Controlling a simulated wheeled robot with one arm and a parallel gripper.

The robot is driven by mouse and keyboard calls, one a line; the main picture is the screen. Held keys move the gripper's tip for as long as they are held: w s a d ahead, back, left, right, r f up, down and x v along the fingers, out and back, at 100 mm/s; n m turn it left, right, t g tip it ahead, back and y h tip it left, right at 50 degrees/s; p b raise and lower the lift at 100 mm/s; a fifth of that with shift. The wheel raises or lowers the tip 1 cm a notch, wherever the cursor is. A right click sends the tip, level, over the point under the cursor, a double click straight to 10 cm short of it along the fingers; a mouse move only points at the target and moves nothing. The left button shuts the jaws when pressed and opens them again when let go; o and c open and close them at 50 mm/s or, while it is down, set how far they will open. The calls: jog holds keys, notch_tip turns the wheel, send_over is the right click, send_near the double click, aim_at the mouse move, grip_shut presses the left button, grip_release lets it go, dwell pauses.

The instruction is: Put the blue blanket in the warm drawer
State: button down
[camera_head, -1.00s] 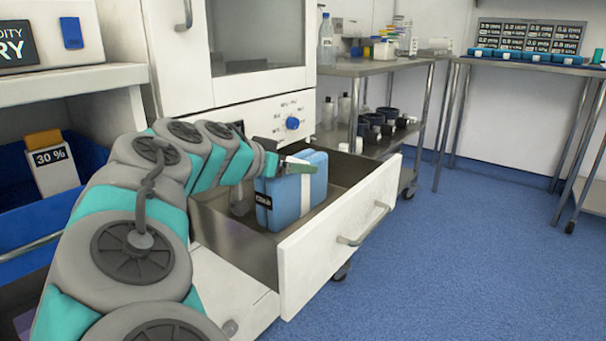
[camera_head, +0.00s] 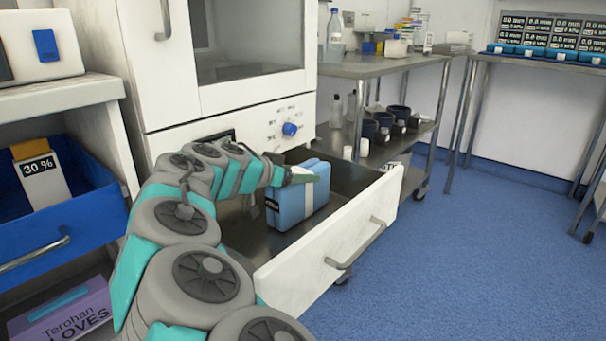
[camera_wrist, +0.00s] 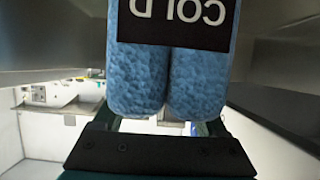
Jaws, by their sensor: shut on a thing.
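The blue blanket (camera_head: 289,208) is a folded upright bundle with a pale band and a dark label. It is inside the open white-fronted drawer (camera_head: 330,252), near its middle; I cannot tell whether it touches the drawer floor. My gripper (camera_head: 302,174) is shut on the upper part of the blanket. In the wrist view the blanket (camera_wrist: 138,85) fills the upper middle, with its label reading "COLD" upside down, in front of my gripper (camera_wrist: 168,128). The far fingertips are partly hidden by the blanket.
A white cabinet (camera_head: 220,105) with a blue knob (camera_head: 289,129) stands above the drawer. A blue drawer (camera_head: 75,225) with a "30 %" box (camera_head: 42,177) is at left. A metal trolley (camera_head: 385,69) with bottles stands behind. Blue floor at right is clear.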

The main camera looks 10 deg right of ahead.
grip_release()
dwell(0.3)
jog(key=shift+a+r, duration=0.1)
jog(key=v, duration=1.2)
